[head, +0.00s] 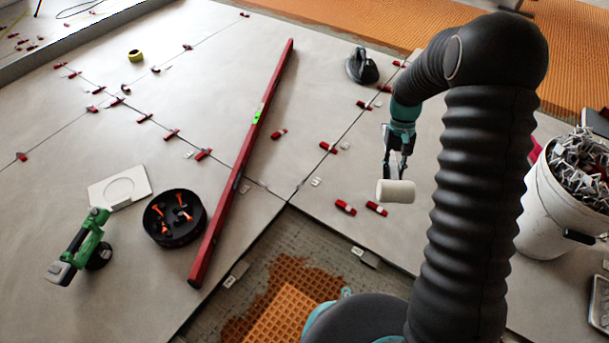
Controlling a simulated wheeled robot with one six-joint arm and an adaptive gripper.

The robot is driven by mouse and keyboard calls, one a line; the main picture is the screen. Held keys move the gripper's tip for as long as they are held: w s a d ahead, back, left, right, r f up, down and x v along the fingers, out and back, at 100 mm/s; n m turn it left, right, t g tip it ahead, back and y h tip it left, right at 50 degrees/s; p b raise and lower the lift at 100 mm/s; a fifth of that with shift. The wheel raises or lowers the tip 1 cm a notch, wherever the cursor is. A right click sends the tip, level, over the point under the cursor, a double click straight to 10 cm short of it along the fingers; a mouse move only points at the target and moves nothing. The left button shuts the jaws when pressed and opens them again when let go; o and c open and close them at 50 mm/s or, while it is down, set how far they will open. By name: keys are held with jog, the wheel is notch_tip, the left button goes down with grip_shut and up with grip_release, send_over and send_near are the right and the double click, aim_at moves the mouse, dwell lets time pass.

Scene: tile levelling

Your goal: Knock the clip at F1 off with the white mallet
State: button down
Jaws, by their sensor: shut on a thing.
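The white mallet (395,191) hangs below my gripper (396,160) on the right side of the head view. My gripper is shut on it; the handle is mostly hidden by the fingers. The mallet head appears above the grey tiles, apart from any clip. Red clips with wedges sit along the tile joints: one (328,148) left of the mallet, one (363,105) above it, and several along the left joints. Two red pieces (346,208) (376,209) lie below left of the mallet. No label shows which clip is the named one.
A long red level (245,150) lies across the tiles. A black suction cup (361,67) stands at the back. A white bucket of clips (553,215) is at right. A black tub (174,218) and green tool (82,247) are at left. An untiled gap (270,250) opens in front.

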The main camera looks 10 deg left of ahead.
jog(key=w+a+f+n+t+h+p, duration=0.1)
jog(key=w+a+f+n+t+p, duration=0.25)
jog(key=w+f+n, duration=0.55)
jog(key=w+a+f+n+t+h+p, duration=0.2)
jog(key=w+a+f+n+t+p, duration=0.3)
jog(key=n, duration=0.9)
jog(key=s+a+f+n+g+y+b, duration=0.1)
jog(key=a+f+n, duration=0.3)
jog(key=n, duration=0.4)
jog(key=s+a+f+n+g+y+b, duration=0.1)
jog(key=s+a+f+n+y+b, duration=0.1)
jog(key=a+n, duration=0.5)
jog(key=s+a+f+n+g+y+b, duration=0.1)
jog(key=s+a+f+n+y, duration=0.3)
jog(key=n, duration=0.6)
jog(key=shift+s+a+f+b, duration=0.2)
jog(key=shift+a+f, duration=0.2)
jog(key=shift+f, duration=0.25)
jog(key=shift+s+a+f+b, duration=0.2)
jog(key=shift+a+f, duration=0.15)
jog(key=shift+f, duration=0.25)
jog(key=s+b, duration=0.1)
jog(key=b, duration=0.1)
jog(key=s+a+b, duration=0.1)
jog(key=b, duration=0.1)
jog(key=s+b, duration=0.2)
jog(key=shift+a+f, duration=0.2)
jog(key=shift+a, duration=0.15)
jog(key=shift+f+b, duration=1.3)
